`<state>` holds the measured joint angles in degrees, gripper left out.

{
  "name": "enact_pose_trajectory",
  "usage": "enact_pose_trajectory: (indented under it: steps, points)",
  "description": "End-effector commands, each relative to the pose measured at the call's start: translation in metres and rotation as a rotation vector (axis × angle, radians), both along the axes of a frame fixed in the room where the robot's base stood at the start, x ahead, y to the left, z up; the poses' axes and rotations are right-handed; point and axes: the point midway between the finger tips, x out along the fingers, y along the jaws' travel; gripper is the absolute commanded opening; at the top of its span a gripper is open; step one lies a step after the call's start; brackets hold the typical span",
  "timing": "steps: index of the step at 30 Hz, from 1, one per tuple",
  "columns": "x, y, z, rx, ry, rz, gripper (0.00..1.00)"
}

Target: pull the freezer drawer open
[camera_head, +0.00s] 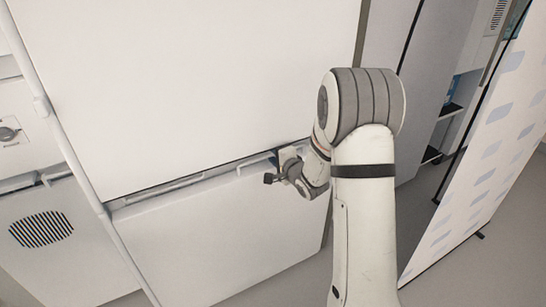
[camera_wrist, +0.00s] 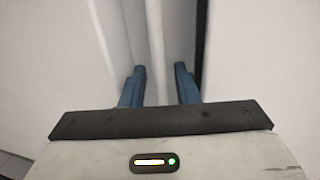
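The freezer drawer (camera_head: 230,235) is the wide white lower front in the head view. A narrow slot with a pale grip strip (camera_head: 170,188) runs along its top edge, below the large white upper door (camera_head: 190,80). My gripper (camera_head: 275,165) is at the right end of this slot, partly hidden by my own wrist. In the wrist view, its two blue fingers (camera_wrist: 159,70) stand apart, on either side of a thin white edge (camera_wrist: 158,45). Clear space shows between the fingers and that edge. A dark gap (camera_wrist: 201,40) lies right of the right finger.
A white rail (camera_head: 75,160) runs down the left side, with a unit with a dark round vent (camera_head: 41,229) beyond it. A patterned panel (camera_head: 490,160) stands at the right.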

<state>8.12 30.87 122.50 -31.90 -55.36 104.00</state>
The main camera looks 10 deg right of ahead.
Motion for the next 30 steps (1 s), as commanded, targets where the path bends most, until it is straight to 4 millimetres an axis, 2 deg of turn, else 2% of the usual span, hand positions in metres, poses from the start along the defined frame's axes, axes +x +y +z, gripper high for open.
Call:
enact_pose_trajectory:
  steps: [10,21,30]
  points:
    - [0.0060,0.0014,-0.0008,0.000,0.000,-0.002,0.28]
    - [0.0058,0.0008,-0.0009,0.000,0.000,-0.002,0.00]
    - [0.0057,0.0004,-0.0011,-0.001,0.001,-0.003,0.00]
